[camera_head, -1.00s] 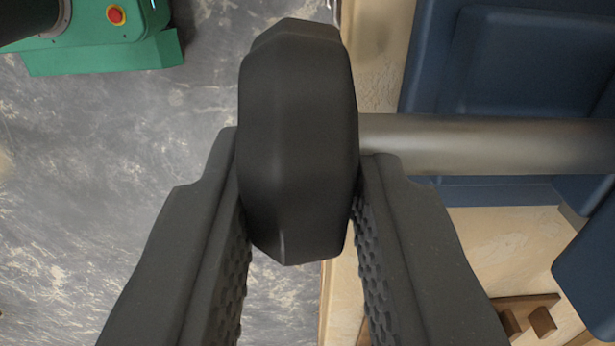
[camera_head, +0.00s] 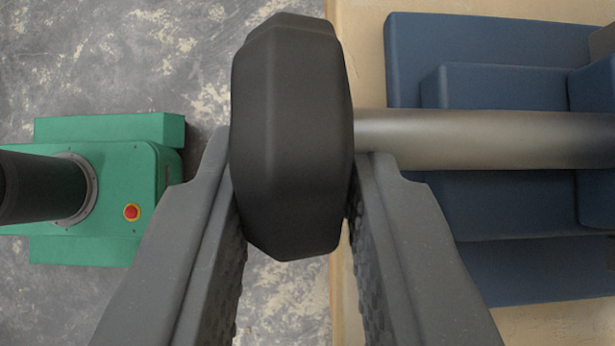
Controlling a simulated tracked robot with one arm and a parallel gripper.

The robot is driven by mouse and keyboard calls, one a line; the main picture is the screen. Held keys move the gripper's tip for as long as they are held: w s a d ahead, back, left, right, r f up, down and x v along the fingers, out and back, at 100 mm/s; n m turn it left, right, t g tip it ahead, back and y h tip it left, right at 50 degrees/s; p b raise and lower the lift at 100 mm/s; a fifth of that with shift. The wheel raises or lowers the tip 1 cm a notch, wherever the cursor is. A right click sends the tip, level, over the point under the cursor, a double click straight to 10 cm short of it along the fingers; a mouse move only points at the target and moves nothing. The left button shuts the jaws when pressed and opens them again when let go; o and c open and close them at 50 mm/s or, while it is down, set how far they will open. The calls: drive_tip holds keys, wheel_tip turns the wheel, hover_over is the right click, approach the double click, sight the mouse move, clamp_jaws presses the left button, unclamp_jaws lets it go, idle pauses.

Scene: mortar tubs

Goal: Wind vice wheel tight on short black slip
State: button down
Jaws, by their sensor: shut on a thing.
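The vice wheel (camera_head: 290,135) is a black, faceted knob in the middle of the view. It sits on the end of a grey metal shaft (camera_head: 470,139) that runs right to the blue vice body (camera_head: 520,215). My gripper (camera_head: 293,190) is shut on the wheel, with one dark finger on its left side and one on its right. The black slip is not visible in this view, nor are the vice jaws that I can make out.
The vice stands on a pale wooden bench top (camera_head: 360,60) whose left edge runs beside the wheel. Left of it is a grey, stained floor (camera_head: 90,60). My green base (camera_head: 110,185), with a red button, is at the left.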

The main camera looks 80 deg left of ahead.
drive_tip(key=f+y+b, duration=0.1)
drive_tip(key=b, duration=0.1)
drive_tip(key=y+b, duration=0.2)
drive_tip(key=b, duration=0.1)
drive_tip(key=shift+s+d+f, duration=0.1)
drive_tip(key=shift+d+f, duration=0.1)
drive_tip(key=shift+f, duration=0.2)
drive_tip(key=y+b, duration=0.2)
drive_tip(key=shift+f+b, duration=0.1)
drive_tip(key=shift+b, duration=0.2)
drive_tip(key=shift+y+b, duration=0.6)
drive_tip(key=shift+y, duration=0.5)
drive_tip(key=shift+a, duration=0.1)
drive_tip(key=shift+r, duration=0.2)
drive_tip(key=c, duration=1.3)
unclamp_jaws()
drive_tip(key=shift+s+r, duration=0.15)
drive_tip(key=shift+o, duration=0.2)
